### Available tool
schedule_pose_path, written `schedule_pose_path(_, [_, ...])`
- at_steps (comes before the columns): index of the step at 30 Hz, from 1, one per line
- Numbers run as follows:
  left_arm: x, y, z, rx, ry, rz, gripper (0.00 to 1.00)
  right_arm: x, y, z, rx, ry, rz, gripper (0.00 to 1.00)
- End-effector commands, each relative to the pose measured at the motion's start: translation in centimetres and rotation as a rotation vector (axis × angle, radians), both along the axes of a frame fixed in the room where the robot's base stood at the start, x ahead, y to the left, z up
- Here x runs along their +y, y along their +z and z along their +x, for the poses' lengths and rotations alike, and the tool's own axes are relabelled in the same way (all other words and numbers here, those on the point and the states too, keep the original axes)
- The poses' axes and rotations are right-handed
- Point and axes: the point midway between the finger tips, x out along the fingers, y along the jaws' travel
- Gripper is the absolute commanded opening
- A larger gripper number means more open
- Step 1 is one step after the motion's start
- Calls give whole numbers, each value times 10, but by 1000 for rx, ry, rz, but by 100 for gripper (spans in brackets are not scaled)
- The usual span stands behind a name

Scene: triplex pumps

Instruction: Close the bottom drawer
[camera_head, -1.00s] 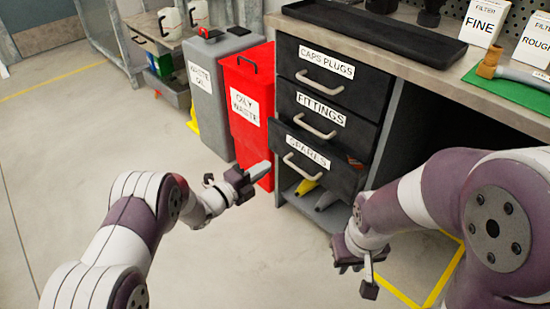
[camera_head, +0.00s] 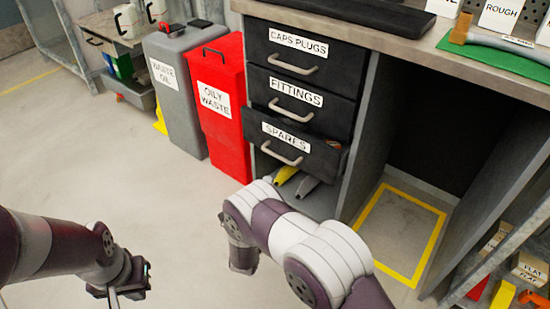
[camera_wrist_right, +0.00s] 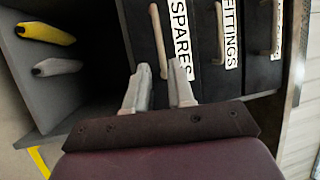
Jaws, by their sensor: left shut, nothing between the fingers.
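The bottom drawer, labelled SPARES (camera_head: 312,155), sticks out a little from the black drawer unit, with a small brownish item showing at its open top right. Its pale curved handle (camera_head: 282,154) is on the front. In the right wrist view the drawer front (camera_wrist_right: 178,85) is turned sideways. My right gripper (camera_wrist_right: 158,72) is open and empty, its fingertips close to the lower end of the handle (camera_wrist_right: 157,38); contact cannot be told. In the head view its fingers are hidden by my arm. My left gripper (camera_head: 120,290) is shut and empty at lower left, away from the drawer.
The CAPS PLUGS (camera_head: 300,55) and FITTINGS (camera_head: 298,100) drawers above look shut. Yellow (camera_head: 285,175) and grey (camera_head: 307,187) handled items lie on the shelf below. A red OILY WASTE bin (camera_head: 225,125) and grey WASTE OIL bin (camera_head: 178,100) stand left.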

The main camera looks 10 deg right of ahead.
Motion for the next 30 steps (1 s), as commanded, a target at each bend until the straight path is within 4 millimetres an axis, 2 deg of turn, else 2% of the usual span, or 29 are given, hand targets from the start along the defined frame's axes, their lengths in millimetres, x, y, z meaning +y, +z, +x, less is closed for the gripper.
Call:
schedule_pose_path(1, [0, -9, 0, 0, -2, 0, 0, -6, -3, 9, -2, -4, 1, 23])
schedule_pose_path(6, [0, -30, 1, -1, -5, 2, 0, -28, 4, 48, -3, -4, 0, 23])
schedule_pose_path(13, [0, -48, 1, -2, -6, 2, 0, -48, 14, 87, 0, 0, -1, 23])
schedule_pose_path(18, [0, -51, 1, -3, -7, 2, 0, -54, 20, 97, 3, 1, -2, 23])
schedule_pose_path(24, [0, -50, 1, -3, -7, 2, 0, -54, 20, 97, 4, 2, -3, 23])
schedule_pose_path(25, [0, -50, 1, -3, -7, 2, 0, -54, 20, 97, 4, 2, -3, 20])
schedule_pose_path(27, [0, -50, 1, -3, -7, 2, 0, -54, 20, 97, 4, 2, -3, 0])
schedule_pose_path(30, [0, -50, 1, -3, -7, 2, 0, -54, 20, 97, 4, 2, -3, 0])
